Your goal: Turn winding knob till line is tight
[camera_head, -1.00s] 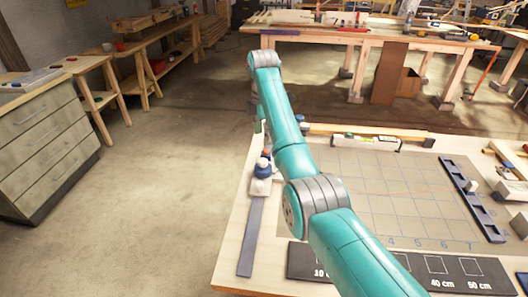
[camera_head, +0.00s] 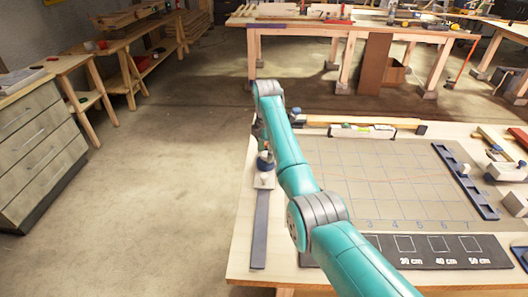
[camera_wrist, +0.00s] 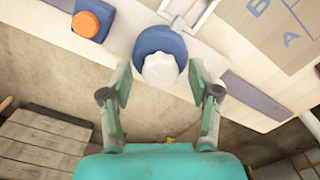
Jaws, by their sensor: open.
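In the wrist view, a white fluted winding knob (camera_wrist: 160,70) sits on a round blue base (camera_wrist: 158,42). My gripper (camera_wrist: 160,75) is open, with one finger on each side of the knob. Gaps show between the fingers and the knob. In the head view, small blue and white parts (camera_head: 264,162) show at the board's left edge, beside my arm, which hides most of my gripper there. A faint thin reddish line (camera_head: 400,181) runs across the gridded board (camera_head: 385,205). I cannot tell whether it is tight.
An orange button on a dark blue block (camera_wrist: 87,22) lies left of the knob in the wrist view. A dark flat strip (camera_head: 260,230) lies on the bench's left side. A dark blue notched rail (camera_head: 465,180) stands on the right. The floor left of the bench is clear.

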